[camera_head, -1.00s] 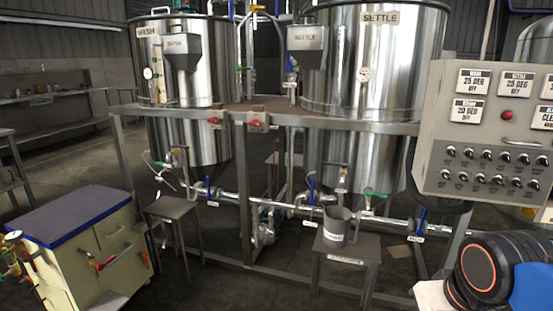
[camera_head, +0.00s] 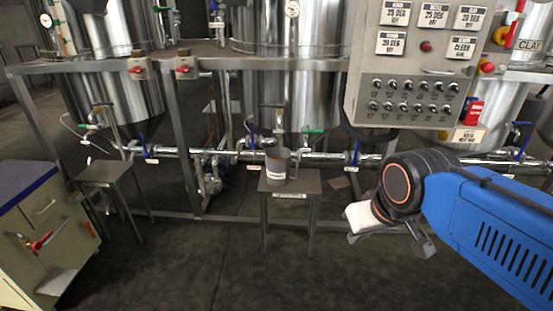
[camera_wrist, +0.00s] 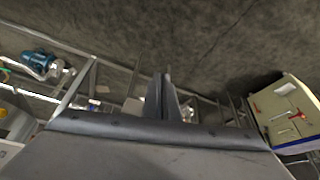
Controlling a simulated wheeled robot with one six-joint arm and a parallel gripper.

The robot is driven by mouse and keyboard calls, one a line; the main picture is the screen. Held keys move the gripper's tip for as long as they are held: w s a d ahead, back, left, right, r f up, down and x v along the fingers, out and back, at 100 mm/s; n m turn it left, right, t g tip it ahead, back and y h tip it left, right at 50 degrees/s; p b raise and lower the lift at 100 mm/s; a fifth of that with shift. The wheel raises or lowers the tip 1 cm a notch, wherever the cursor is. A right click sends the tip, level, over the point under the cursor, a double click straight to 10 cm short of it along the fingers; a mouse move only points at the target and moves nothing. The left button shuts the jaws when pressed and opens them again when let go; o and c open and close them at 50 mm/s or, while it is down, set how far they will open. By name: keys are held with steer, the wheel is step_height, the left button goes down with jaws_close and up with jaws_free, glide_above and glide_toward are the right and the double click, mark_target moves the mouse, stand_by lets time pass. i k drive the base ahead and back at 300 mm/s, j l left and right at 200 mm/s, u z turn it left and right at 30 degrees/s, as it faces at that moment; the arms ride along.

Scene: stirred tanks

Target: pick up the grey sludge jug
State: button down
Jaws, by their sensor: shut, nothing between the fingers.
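The grey sludge jug (camera_head: 277,168) stands upright on a small grey stool (camera_head: 310,184) in the middle of the head view. It has a pale label on its front and a handle on its right side. My gripper (camera_head: 425,246) is right of the stool and apart from the jug, nearer to me. In the wrist view my gripper's fingers (camera_wrist: 164,96) are together with nothing between them. I cannot make out the jug in the wrist view.
A steel frame with pipes and valves (camera_head: 230,155) runs behind the stool. A control panel (camera_head: 415,70) hangs above right. An empty stool (camera_head: 106,172) and a cream cabinet (camera_head: 25,215) with a blue top stand left. The floor in front is clear.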

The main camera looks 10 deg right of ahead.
mark_target(282, 168)
steer(key=l+u, duration=0.1)
steer(key=u, duration=0.25)
steer(key=i+l+u, duration=0.1)
steer(key=u, duration=0.25)
steer(key=l+u, duration=0.55)
steer(key=l, duration=0.5)
steer(key=l+u, duration=0.25)
steer(key=l, duration=0.55)
steer(key=k+l+u, duration=0.1)
steer(key=l+u, duration=0.15)
steer(key=l, duration=0.5)
steer(key=k+l, duration=0.1)
steer(key=l, duration=0.45)
